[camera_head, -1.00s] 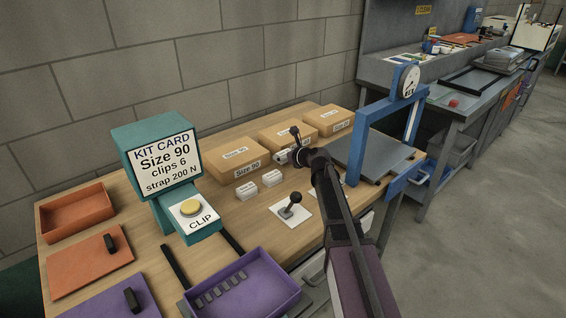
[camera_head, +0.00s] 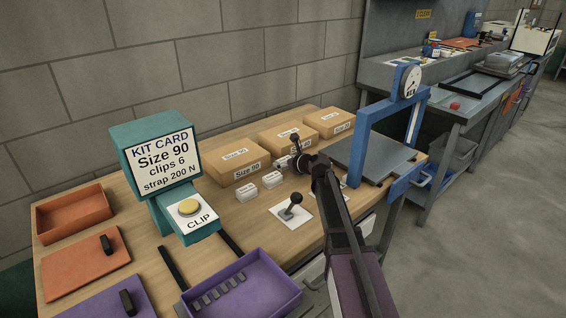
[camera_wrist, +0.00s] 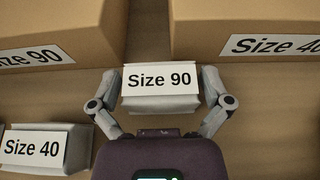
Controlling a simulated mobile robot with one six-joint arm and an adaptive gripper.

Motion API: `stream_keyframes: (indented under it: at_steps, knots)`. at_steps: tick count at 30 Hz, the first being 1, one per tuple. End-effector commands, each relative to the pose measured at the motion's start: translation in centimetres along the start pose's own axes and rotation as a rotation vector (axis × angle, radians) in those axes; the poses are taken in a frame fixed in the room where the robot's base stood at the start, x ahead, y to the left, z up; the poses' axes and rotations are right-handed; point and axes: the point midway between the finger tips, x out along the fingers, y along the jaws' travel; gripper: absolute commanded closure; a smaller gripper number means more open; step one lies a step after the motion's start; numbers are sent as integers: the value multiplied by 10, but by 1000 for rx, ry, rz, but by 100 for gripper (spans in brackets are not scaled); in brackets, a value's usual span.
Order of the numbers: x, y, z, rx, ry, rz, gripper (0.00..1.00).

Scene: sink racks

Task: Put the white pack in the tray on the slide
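In the wrist view a white pack (camera_wrist: 161,104) labelled "Size 90" sits between the two fingers of my gripper (camera_wrist: 161,80). One finger is close against each short side, and I cannot tell whether they press on it. In the head view my gripper (camera_head: 299,163) is over the bench in front of the cardboard boxes, hiding most of that pack. Two other white packs (camera_head: 247,194) (camera_head: 272,180) lie to its left. The wrist view shows one labelled "Size 40" (camera_wrist: 75,158). The purple tray (camera_head: 284,301) stands at the front by dark rails, with several grey clips inside.
Cardboard boxes (camera_head: 229,158) stand close behind the packs. A lever on a white plate (camera_head: 300,214), a blue press frame (camera_head: 361,140) and a teal kit card stand (camera_head: 148,127) surround the work area.

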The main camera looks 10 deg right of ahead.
Motion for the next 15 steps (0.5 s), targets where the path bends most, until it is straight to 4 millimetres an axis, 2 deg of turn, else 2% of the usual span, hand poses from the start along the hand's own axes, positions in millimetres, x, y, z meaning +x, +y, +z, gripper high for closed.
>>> stream_keyframes:
  at_steps: [15]
  knots:
    - [-6, 0, 4, 1, 0, -1, 0]
